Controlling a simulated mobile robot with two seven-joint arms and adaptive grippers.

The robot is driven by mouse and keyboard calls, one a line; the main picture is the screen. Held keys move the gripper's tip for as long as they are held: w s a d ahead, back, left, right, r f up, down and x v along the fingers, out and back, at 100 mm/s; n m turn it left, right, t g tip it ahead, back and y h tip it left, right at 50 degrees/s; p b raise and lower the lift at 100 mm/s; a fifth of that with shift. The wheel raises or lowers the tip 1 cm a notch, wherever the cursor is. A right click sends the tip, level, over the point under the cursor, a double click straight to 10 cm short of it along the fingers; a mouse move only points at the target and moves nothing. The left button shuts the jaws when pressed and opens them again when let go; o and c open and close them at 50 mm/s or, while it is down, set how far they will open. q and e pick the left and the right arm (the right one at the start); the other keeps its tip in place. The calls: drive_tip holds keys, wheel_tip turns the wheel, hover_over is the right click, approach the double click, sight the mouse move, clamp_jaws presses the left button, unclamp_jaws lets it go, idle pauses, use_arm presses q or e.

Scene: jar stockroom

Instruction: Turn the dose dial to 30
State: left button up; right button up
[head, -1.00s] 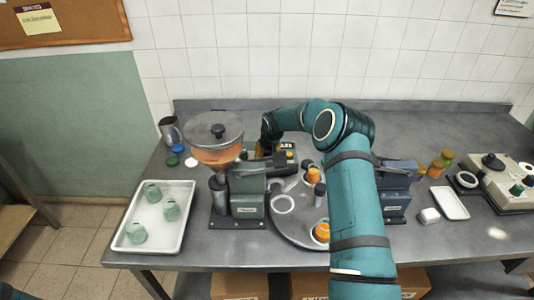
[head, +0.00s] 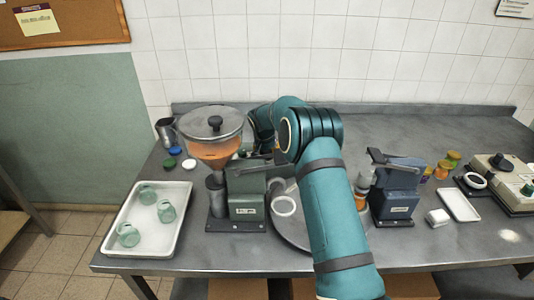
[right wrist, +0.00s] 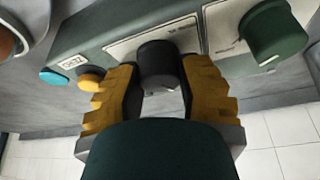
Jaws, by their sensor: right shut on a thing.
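In the right wrist view my right gripper (right wrist: 158,76) has its yellow ribbed fingers shut on a round black dial (right wrist: 158,62), one finger on each side. The dial stands on the front panel of a dosing machine (right wrist: 108,30), in front of a white label plate. I cannot read a scale or setting on it. In the head view the machine's green body (head: 247,195) and orange-filled hopper (head: 212,150) stand left of my right arm. My left gripper is not in view.
A white tray (head: 104,245) holds green jars. A blue device (head: 397,190) stands right of my arm, which partly covers a round turntable (head: 290,230).

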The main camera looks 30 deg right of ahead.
drive_tip(key=shift+f, duration=0.15)
drive_tip(key=o, duration=1.2)
drive_tip(key=v, duration=1.2)
